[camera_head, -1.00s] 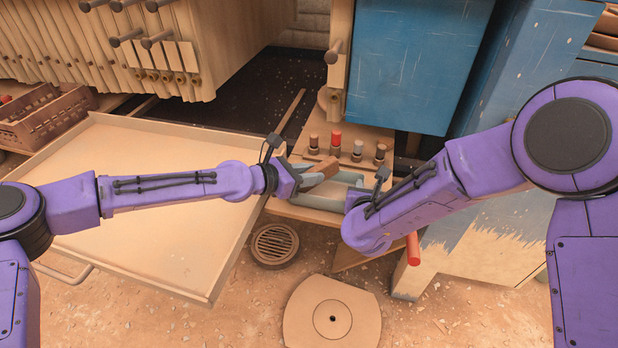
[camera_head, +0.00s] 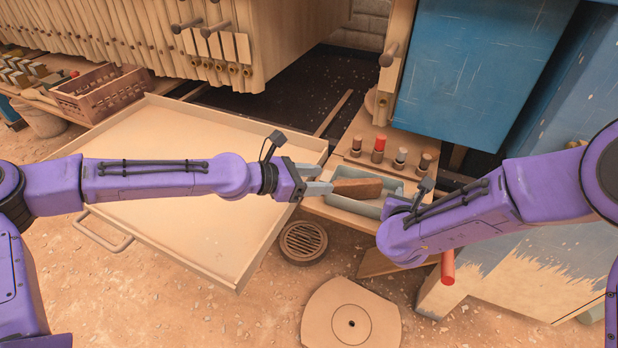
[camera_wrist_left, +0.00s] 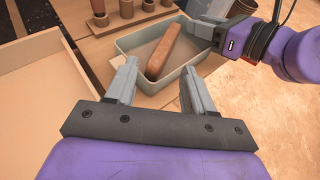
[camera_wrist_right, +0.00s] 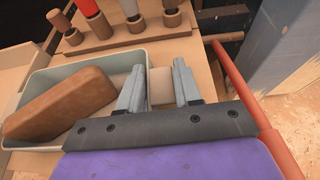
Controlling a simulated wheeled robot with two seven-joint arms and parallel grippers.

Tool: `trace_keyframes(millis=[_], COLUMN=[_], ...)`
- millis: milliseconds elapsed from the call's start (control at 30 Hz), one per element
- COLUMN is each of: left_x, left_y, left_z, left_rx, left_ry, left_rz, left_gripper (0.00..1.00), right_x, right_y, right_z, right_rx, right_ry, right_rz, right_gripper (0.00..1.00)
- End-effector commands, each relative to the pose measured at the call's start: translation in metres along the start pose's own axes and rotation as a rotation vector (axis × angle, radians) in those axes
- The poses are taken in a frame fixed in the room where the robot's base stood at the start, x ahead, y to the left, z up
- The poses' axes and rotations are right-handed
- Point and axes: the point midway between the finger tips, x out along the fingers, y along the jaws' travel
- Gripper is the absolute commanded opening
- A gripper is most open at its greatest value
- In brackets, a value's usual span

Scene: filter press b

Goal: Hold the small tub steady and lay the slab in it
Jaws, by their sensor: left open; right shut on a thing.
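The small tub (camera_head: 347,204) is pale grey-green and stands on a wooden shelf below the blue cabinet. The brown slab (camera_head: 358,188) lies inside it, lengthwise; the left wrist view shows it between the tub walls (camera_wrist_left: 163,52). In the right wrist view one slab end (camera_wrist_right: 62,103) is near the tub's left end. My left gripper (camera_head: 329,180) is open and empty, just left of the tub and apart from the slab. My right gripper (camera_wrist_right: 165,75) is shut on the tub's right-hand wall; its fingers partly hide that wall.
Several knobs (camera_head: 379,148), one red-topped, stand in a row behind the tub. A large shallow tray (camera_head: 190,130) fills the left. A red bar (camera_head: 448,267) sticks out below my right arm. A round drain (camera_head: 304,242) and a pale plate (camera_head: 352,322) lie on the floor.

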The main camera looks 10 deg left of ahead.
Motion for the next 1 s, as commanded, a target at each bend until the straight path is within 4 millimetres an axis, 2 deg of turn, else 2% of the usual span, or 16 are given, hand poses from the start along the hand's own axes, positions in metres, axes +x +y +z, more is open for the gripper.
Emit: trace_keyframes(millis=[33, 167, 433, 467, 533, 867, 1000], left_x=[-0.009, -0.023, -0.026, -0.026, -0.026, -0.026, -0.026], left_y=[0.001, 0.000, 0.000, 0.000, 0.000, 0.000, 0.000], left_z=[0.001, 0.000, 0.000, 0.000, 0.000, 0.000, 0.000], left_rx=[0.002, 0.002, 0.001, 0.001, 0.001, 0.001, 0.001], left_ry=[-0.003, -0.001, -0.001, -0.001, 0.000, 0.000, 0.000], left_rz=[0.002, 0.001, 0.000, 0.000, 0.000, 0.000, 0.000], left_gripper=[0.53, 0.53, 0.53, 0.53, 0.53, 0.53, 0.53], right_x=[-0.001, -0.001, -0.001, -0.001, -0.001, -0.003, -0.027], right_y=[0.000, 0.000, -0.001, -0.001, -0.001, 0.000, 0.000], right_z=[-0.004, -0.004, -0.005, -0.005, -0.004, -0.002, -0.001], right_rx=[-0.004, -0.004, -0.005, -0.005, -0.004, -0.001, -0.003], right_ry=[0.008, 0.009, 0.010, 0.010, 0.009, 0.004, 0.005], right_rz=[0.000, 0.001, 0.000, 0.000, 0.000, 0.001, 0.003], right_gripper=[0.02, 0.02, 0.02, 0.40, 0.63, 0.63, 0.63])
